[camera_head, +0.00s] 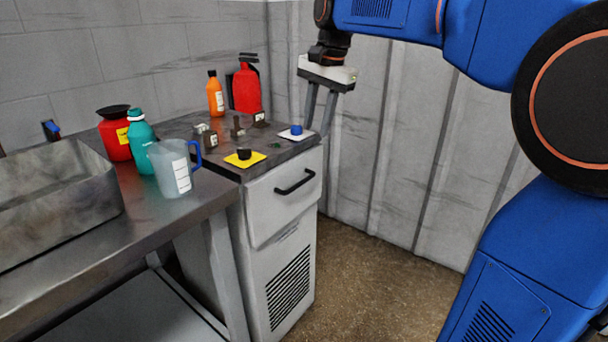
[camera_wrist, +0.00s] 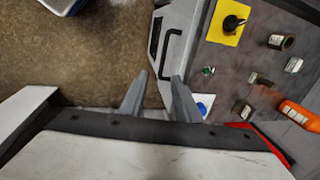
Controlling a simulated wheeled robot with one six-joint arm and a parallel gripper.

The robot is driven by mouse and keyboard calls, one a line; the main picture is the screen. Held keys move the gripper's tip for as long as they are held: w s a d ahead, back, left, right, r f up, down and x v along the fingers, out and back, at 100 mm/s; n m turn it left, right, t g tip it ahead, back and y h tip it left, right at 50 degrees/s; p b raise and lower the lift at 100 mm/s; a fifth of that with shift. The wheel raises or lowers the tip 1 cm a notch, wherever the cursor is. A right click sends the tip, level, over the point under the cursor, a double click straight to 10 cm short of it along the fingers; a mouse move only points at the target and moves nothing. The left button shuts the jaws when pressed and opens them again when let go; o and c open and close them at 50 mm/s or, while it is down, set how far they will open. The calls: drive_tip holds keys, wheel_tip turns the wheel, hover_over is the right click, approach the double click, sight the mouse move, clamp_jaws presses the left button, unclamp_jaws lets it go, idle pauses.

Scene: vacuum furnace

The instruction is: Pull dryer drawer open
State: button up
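The dryer is a pale grey cabinet (camera_head: 290,282) with a dark top and a vented lower front. Its drawer (camera_head: 268,212) looks shut and has a black bar handle (camera_head: 294,182). My gripper (camera_head: 318,126) points down near the cabinet's far right corner, apart from the handle. In the wrist view, the gripper (camera_wrist: 160,78) is open and empty between its two grey fingers. The handle (camera_wrist: 170,53) shows there just beyond the fingertips. One finger appears over the floor and the other over the cabinet edge.
A blue knob on a white plate (camera_head: 297,134) and a black knob on a yellow plate (camera_head: 244,157) sit on the dryer top. A measuring jug (camera_head: 172,170), bottles and a metal basin (camera_head: 60,205) stand left. The floor before the drawer (camera_head: 375,290) is clear.

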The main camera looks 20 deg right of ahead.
sight(304, 182)
drive_tip(key=x, duration=1.7)
drive_tip(key=shift+w, duration=0.45)
clamp_jaws()
